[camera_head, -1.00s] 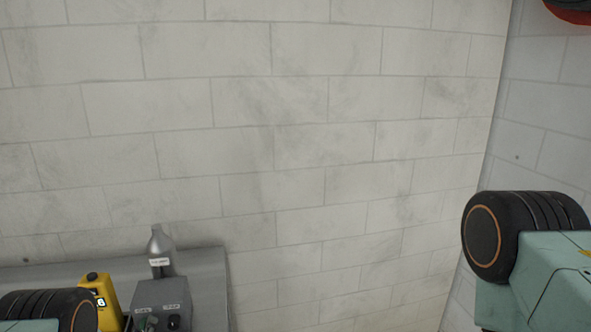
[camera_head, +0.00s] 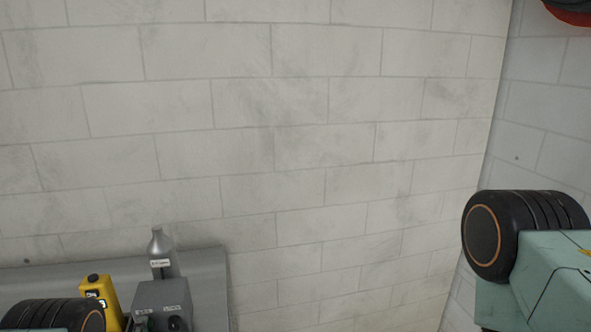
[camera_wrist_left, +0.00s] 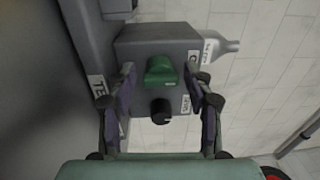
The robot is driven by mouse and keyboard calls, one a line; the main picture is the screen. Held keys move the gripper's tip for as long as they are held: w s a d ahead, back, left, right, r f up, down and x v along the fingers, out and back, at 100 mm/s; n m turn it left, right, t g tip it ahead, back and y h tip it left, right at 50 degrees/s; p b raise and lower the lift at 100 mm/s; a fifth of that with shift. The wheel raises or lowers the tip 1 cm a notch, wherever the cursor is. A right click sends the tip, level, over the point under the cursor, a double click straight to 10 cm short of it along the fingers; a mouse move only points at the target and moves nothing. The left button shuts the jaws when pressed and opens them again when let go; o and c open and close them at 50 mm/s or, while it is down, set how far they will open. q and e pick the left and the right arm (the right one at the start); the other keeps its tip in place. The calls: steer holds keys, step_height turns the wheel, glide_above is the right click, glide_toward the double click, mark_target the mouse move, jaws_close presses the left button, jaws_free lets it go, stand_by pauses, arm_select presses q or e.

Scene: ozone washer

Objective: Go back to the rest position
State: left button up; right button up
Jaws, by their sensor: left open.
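My left gripper (camera_wrist_left: 162,95) shows in the left wrist view with its two fingers apart. It is empty. Between and beyond the fingers is a grey control box (camera_wrist_left: 140,47) with a green switch (camera_wrist_left: 160,71) and a black knob (camera_wrist_left: 161,111). I cannot tell how far the fingertips are from the box. The grey box also shows in the head view (camera_head: 160,295), low on the left. The black and green joints of my arms show at the lower left and right of the head view. My right gripper is in neither view.
A grey bottle (camera_head: 160,250) with a white label stands behind the box. A yellow device (camera_head: 100,293) with a small display is left of the box. A grey panel (camera_head: 205,268) runs behind them. The tiled wall (camera_head: 300,130) fills most of the head view.

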arm_select(q)
steer(key=shift+n, duration=1.1)
steer(key=shift+d, duration=0.2)
